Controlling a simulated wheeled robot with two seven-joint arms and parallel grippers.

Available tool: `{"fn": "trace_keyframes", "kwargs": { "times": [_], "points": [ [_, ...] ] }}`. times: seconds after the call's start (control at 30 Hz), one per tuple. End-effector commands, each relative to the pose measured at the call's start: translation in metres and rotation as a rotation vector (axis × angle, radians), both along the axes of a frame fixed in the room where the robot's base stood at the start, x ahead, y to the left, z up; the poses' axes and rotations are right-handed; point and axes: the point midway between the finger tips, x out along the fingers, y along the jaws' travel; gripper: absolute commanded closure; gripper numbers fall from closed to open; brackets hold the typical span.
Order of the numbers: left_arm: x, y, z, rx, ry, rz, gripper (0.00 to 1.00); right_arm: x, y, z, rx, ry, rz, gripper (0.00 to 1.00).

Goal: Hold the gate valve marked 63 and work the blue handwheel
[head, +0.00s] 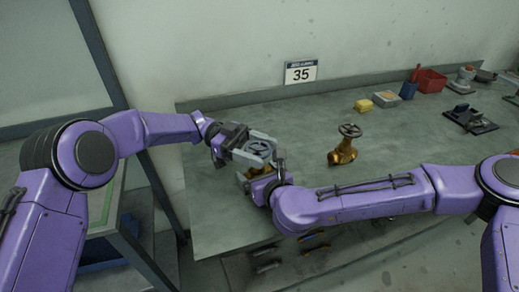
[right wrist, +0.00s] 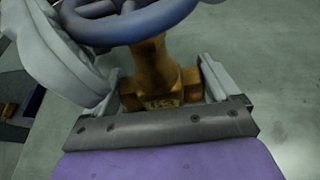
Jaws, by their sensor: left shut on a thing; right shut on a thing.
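The brass gate valve (head: 244,175) is near the left part of the bench, mostly hidden by my grippers in the head view. In the right wrist view its brass body (right wrist: 155,62) stands between the fingers of my right gripper (right wrist: 160,84), which is shut on it. A raised mark shows low on the body, too blurred to read surely. The blue handwheel (right wrist: 140,24) sits on top, cut off by the frame; it looks grey-blue in the head view (head: 260,150). My left gripper (head: 247,146) is shut on the handwheel from the left; its pale finger (right wrist: 62,62) shows beside the rim.
A second brass valve (head: 342,152) with a dark handwheel stands right on the grey bench (head: 215,215). A yellow block (head: 364,107), a red bin (head: 431,80) and dark fixtures (head: 470,120) lie toward the back right. A sign reading 35 (head: 300,73) hangs behind.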

Motion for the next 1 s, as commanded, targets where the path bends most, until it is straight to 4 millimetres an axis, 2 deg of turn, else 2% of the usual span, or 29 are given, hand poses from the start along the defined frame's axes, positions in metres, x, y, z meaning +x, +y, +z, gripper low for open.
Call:
{"fn": "trace_keyframes", "kwargs": {
  "times": [0.4, 0.43, 0.5, 0.83, 1.0],
  "points": [
    [0.0, 0.001, 0.0, 0.001, 0.0, -0.006, 0.63, -0.001, 0.0, 0.0, -0.002, -0.001, 0.003, 0.64],
    [0.0, 0.001, 0.0, 0.001, 0.0, -0.006, 0.26, -0.001, 0.0, 0.0, -0.002, -0.001, 0.003, 0.64],
    [0.0, 0.0, 0.0, 0.001, 0.0, -0.005, 0.06, -0.001, 0.0, 0.0, -0.001, 0.0, 0.003, 0.64],
    [0.0, 0.0, 0.005, 0.001, 0.0, -0.006, 0.06, 0.0, 0.0, 0.0, 0.0, 0.0, 0.001, 0.64],
    [0.001, 0.0, 0.038, 0.001, -0.004, -0.006, 0.06, 0.0, 0.0, 0.0, 0.0, 0.0, 0.001, 0.64]
  ]
}}
